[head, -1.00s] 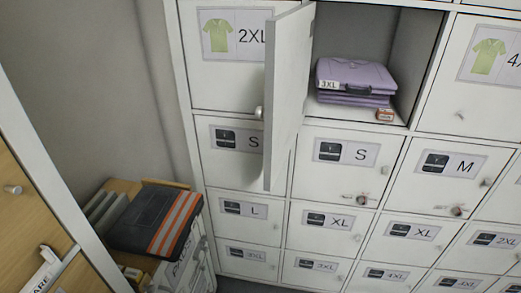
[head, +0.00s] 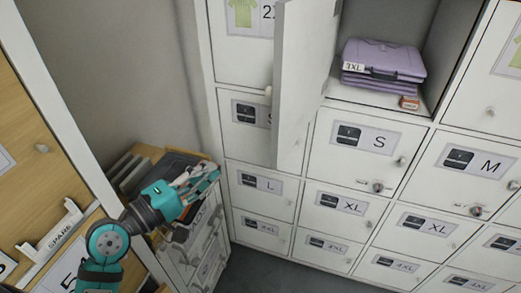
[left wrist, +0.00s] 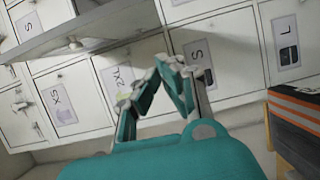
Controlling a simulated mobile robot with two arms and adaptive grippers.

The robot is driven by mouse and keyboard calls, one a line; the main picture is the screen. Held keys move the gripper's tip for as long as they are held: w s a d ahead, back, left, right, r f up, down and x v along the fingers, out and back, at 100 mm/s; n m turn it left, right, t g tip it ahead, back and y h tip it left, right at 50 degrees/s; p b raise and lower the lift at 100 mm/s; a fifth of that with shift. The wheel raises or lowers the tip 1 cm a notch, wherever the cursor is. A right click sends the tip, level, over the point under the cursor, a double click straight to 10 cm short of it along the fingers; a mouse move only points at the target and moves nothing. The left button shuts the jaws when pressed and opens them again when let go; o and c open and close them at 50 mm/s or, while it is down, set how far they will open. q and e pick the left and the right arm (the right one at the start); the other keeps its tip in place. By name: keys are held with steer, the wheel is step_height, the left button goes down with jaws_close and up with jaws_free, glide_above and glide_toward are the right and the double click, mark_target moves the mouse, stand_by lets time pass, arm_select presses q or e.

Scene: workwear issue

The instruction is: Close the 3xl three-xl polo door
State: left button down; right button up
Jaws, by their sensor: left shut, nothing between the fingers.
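The 3XL polo door (head: 303,90) is a plain white locker door standing wide open, seen nearly edge-on in the head view. Its open compartment (head: 385,30) holds a folded lilac garment stack (head: 382,62) with a 3XL tag. My left gripper (head: 211,172) is shut and empty, left of and below the door, apart from it, above the drawer unit. In the left wrist view its teal fingers (left wrist: 172,75) point toward the lockers, with the 2XL and S doors behind. My right gripper is not in view.
Closed, labelled locker doors surround the opening, including S (head: 360,145) and L (head: 262,188). A drawer unit (head: 205,235) with dark items on top stands below my left gripper. A wooden cabinet (head: 40,120) stands at left.

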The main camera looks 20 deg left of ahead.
arm_select(q)
steer(key=w+d+r+p, duration=0.1)
steer(key=w+d+p, duration=0.4)
steer(key=w+d, duration=0.2)
steer(key=shift+w+d+r, duration=0.2)
steer(key=shift+w+d, duration=0.15)
steer(key=shift+d, duration=0.45)
